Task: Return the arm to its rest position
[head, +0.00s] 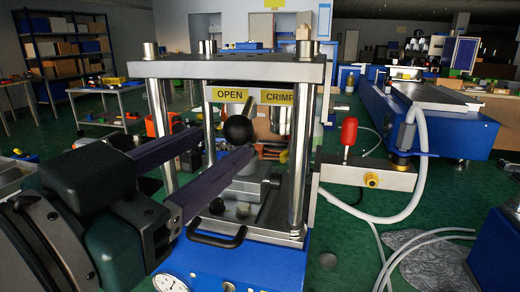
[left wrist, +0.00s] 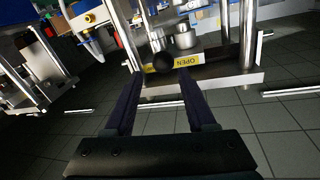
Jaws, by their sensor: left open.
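My left gripper (head: 228,144) comes in from the left in front of the crimping press (head: 228,68). Its two dark fingers are spread, with nothing seen gripped between them. A black ball knob (head: 238,130) shows at the fingertips, below the yellow OPEN label (head: 230,94). In the left wrist view the open left gripper (left wrist: 160,77) points at the press, and the ball knob (left wrist: 163,63) lies ahead, between the lines of the fingers. I cannot tell whether a finger touches the knob. My right gripper is in neither view.
Steel posts (head: 297,150) flank the press opening close to the fingers. A red-topped handle (head: 349,132) stands on a side bracket at right. A round gauge (head: 170,282) sits at the blue base's front. A pale hose (head: 422,165) hangs from a blue machine (head: 425,115).

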